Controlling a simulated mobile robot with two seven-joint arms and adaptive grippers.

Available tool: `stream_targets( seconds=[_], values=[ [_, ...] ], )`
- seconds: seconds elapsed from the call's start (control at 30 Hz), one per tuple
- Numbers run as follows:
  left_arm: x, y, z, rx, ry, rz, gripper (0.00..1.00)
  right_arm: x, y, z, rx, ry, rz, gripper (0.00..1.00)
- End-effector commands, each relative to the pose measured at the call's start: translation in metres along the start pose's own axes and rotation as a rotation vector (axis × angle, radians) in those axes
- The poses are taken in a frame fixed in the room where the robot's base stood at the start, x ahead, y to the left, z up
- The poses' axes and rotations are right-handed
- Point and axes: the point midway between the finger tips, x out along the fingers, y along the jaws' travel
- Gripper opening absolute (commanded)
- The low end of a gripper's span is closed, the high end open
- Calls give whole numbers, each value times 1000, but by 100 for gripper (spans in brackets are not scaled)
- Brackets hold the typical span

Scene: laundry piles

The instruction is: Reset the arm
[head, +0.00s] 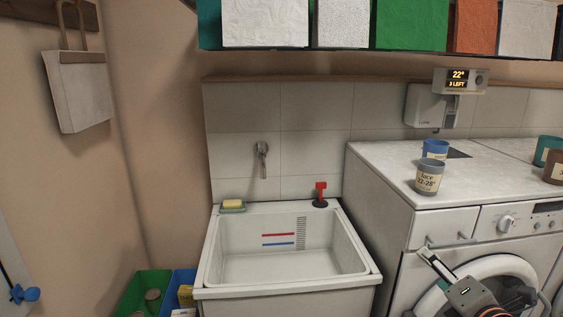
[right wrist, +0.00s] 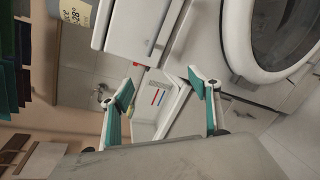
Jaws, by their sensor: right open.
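My right gripper (head: 440,270) is at the lower right in the head view, in front of the white washing machine (head: 432,225). In the right wrist view its two teal-lined fingers (right wrist: 162,90) are spread wide with nothing between them. The white sink (head: 290,291) lies beyond the fingers in that view. My left arm and gripper do not show in the head view.
Cups, including a grey one (head: 429,176) and a blue one (head: 435,149), stand on the machine top. Green (head: 129,297) and blue (head: 179,284) bins stand left of the sink. A shelf of coloured boxes (head: 412,25) hangs above.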

Motion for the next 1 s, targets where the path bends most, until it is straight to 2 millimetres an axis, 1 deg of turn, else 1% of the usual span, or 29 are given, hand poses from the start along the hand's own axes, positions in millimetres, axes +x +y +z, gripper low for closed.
stream_targets(
  seconds=[0.03, 0.1, 0.17, 0.2, 0.3, 0.4, 0.5, 0.77, 0.83, 1.0],
  values=[
    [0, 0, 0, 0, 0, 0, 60, -9, -22, -22, 129, 6, -56, 62],
    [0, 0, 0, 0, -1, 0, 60, -22, -50, -43, 304, -9, -131, 62],
    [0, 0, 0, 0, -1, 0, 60, -36, -74, -60, 449, -31, -202, 62],
    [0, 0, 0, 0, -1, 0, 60, -46, -90, -70, 542, -53, -249, 62],
    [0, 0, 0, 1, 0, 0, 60, -72, -125, -90, 739, -115, -354, 62],
    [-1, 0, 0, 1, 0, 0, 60, -95, -151, -104, 887, -181, -437, 62],
    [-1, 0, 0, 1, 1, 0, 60, -118, -174, -116, 1007, -247, -510, 62],
    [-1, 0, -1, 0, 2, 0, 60, -175, -220, -140, 1248, -434, -667, 62],
    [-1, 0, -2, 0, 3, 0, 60, -164, -220, -153, 1276, -393, -651, 62],
    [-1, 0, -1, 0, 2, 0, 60, -146, -222, -189, 1360, -300, -627, 62]
  ],
)
